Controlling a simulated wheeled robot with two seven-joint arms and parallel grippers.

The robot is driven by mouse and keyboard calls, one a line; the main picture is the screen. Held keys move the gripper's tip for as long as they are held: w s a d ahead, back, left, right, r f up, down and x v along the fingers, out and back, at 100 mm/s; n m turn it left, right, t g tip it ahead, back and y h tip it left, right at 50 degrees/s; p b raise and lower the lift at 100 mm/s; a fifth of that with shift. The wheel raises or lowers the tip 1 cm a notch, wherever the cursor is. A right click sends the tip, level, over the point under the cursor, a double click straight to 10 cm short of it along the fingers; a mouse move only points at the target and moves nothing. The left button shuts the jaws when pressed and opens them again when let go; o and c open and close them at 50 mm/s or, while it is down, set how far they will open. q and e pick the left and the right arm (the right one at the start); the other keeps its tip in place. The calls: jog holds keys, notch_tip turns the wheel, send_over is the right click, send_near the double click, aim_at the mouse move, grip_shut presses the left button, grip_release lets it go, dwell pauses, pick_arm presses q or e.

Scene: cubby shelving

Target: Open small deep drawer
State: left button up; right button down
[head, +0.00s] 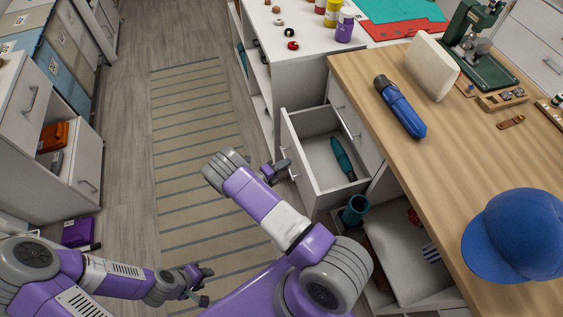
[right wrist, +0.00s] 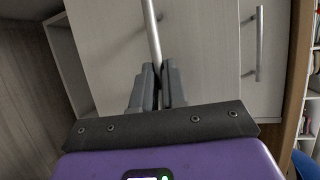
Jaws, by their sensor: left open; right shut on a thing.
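The small deep drawer (head: 313,196) under the wooden worktop is pulled out, and its white interior shows in the head view. A teal-handled tool (head: 343,158) lies inside it. My right gripper (head: 283,168) is at the drawer's front. In the right wrist view, its fingers (right wrist: 158,78) are shut on the upright bar handle (right wrist: 152,32) of the pale front panel. My left gripper (head: 203,283) is open and empty, low over the floor at the lower left, away from the drawer.
The worktop (head: 470,160) holds a blue flashlight (head: 402,108), a blue cap (head: 520,236) and a green press (head: 478,45). A teal cup (head: 354,210) stands in the open cubby below the drawer. A striped rug (head: 190,130) covers clear floor to the left.

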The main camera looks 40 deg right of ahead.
jog(key=shift+w+a, duration=0.1)
jog(key=shift+a, duration=0.15)
jog(key=c, duration=1.2)
grip_release()
jog(key=shift+o, duration=0.2)
jog(key=p+v, duration=0.1)
jog(key=v, duration=0.6)
jog(key=shift+a, duration=0.35)
jog(key=shift+r, duration=0.1)
